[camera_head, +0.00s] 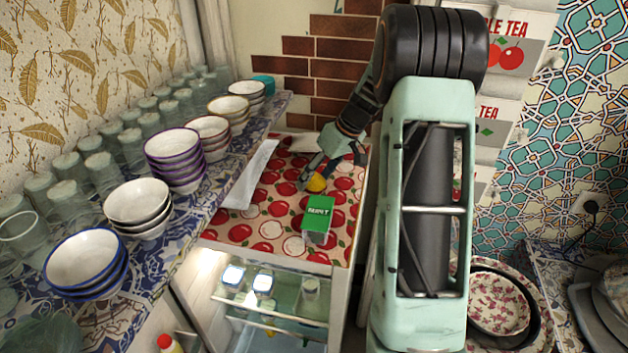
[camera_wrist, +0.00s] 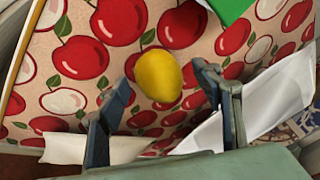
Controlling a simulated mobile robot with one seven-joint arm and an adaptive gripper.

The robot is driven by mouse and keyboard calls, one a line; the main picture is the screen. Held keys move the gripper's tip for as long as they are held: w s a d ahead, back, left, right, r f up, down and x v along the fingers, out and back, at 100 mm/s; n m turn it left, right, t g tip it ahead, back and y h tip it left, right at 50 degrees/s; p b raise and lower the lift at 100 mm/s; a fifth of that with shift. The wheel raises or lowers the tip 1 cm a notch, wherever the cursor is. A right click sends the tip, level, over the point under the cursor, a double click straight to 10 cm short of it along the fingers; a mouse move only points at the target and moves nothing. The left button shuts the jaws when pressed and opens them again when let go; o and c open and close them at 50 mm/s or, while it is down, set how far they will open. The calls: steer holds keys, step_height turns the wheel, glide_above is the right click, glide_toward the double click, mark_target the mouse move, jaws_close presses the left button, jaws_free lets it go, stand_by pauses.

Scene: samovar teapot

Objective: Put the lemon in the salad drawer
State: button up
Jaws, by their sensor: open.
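The yellow lemon (camera_head: 317,183) lies on the apple-print cloth (camera_head: 262,226) that covers the top of the fridge. It also shows in the wrist view (camera_wrist: 158,75), just beyond and between the two fingertips. My gripper (camera_head: 331,165) is above the cloth near the lemon, with its fingers spread; it shows in the wrist view too (camera_wrist: 172,90). The fingers are open and hold nothing. The open-fronted fridge (camera_head: 272,297) below shows lit shelves. I cannot clearly make out the salad drawer inside it.
A green box (camera_head: 318,219) stands on the cloth near the front edge. White paper (camera_head: 249,174) lies on the cloth's left. Left of the fridge, a shelf holds stacked bowls (camera_head: 175,158) and several glasses (camera_head: 40,190). Plates and bowls (camera_head: 497,302) stand at the right.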

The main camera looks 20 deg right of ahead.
steer(key=shift+c, duration=0.6)
steer(key=c, duration=1.3)
steer(key=shift+r, duration=0.1)
